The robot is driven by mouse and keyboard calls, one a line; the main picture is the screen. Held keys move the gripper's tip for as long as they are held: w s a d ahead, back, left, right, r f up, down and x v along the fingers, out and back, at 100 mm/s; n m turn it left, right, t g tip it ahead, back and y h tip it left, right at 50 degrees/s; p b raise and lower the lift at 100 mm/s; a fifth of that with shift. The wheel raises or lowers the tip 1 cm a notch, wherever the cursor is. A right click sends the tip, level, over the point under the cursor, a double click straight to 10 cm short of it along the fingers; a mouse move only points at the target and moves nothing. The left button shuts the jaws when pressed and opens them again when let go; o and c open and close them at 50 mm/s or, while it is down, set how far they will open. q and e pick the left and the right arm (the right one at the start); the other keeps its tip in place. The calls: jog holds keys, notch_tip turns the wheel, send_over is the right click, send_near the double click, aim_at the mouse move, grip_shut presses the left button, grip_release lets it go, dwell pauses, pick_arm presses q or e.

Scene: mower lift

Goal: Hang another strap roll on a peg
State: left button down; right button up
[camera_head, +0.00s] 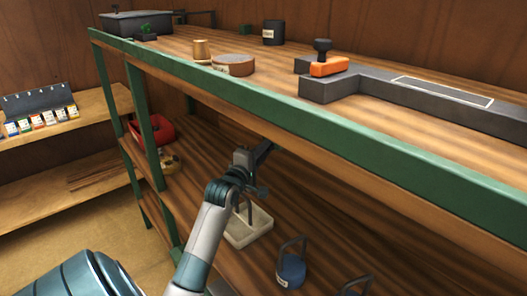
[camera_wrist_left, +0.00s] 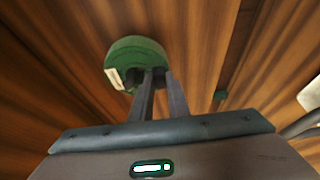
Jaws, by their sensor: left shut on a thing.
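In the left wrist view, a round green roll (camera_wrist_left: 137,52) with a pale label on its side sits at the fingertips of my left gripper (camera_wrist_left: 158,76). The gripper is shut on it, with both fingers close together at its lower edge. In the head view, my left gripper (camera_head: 264,146) reaches in under the bench top, and the roll is hidden there by the bench edge. I cannot make out a strap peg for certain. My right gripper does not show.
The green bench rail (camera_head: 300,118) runs just above my left arm. A red item (camera_head: 167,131) lies to the left. A side shelf (camera_head: 60,132) holds a dark rack.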

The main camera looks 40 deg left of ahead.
pick_arm(q)
jog(key=shift+r, duration=0.1)
jog(key=c, duration=1.7)
grip_release()
jog(key=shift+o, duration=0.4)
jog(key=shift+s, duration=0.1)
jog(key=b+v, duration=0.4)
jog(key=v, duration=1.3)
jog(key=shift+b, duration=0.4)
jog(key=shift+s, duration=0.15)
